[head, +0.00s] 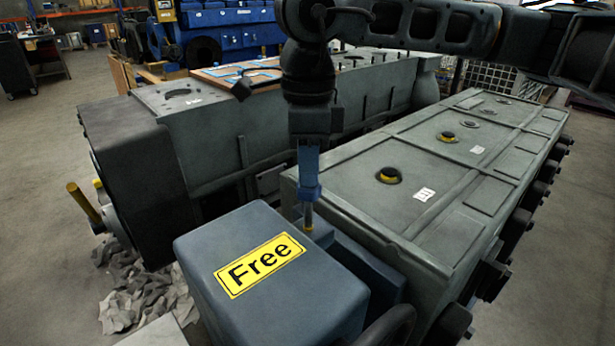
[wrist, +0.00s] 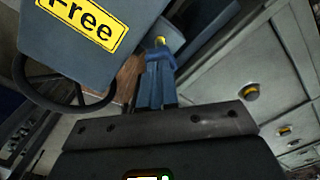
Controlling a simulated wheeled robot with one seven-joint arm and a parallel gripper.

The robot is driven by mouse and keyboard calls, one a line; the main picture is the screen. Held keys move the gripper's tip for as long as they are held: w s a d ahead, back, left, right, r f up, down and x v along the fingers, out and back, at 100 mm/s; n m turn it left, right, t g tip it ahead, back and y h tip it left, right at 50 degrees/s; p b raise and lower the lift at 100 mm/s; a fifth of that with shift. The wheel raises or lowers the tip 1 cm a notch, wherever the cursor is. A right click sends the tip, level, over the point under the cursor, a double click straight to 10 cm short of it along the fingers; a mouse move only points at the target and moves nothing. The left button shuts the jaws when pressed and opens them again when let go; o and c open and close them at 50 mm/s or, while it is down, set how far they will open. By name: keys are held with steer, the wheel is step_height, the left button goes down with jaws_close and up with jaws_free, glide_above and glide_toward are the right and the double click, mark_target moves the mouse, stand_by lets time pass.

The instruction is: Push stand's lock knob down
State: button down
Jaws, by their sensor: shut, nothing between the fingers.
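The stand is a blue box (head: 262,285) with a yellow "Free" label, in front of the grey engine; it also shows at the upper left of the wrist view (wrist: 60,50). A small pin with a yellow part (head: 308,226), apparently the lock knob, stands behind the box. In the wrist view its yellow tip (wrist: 160,40) shows just beyond my fingertips. My gripper (head: 309,198) points straight down directly above it, with blue fingers shut and nothing between them. The fingers hide part of the knob, and I cannot tell whether they touch it.
The grey engine block (head: 440,150) with yellow-ringed caps lies close on the right. A second grey engine (head: 200,125) stands behind to the left. A black handwheel (wrist: 45,95) is beside the stand. Crumpled grey sheets (head: 145,295) lie on the floor at left.

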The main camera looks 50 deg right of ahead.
steer(key=shift+f+b, duration=0.6)
steer(key=shift+f, duration=0.05)
steer(key=shift+r+p, duration=1.6)
steer(key=shift+r, duration=2.5)
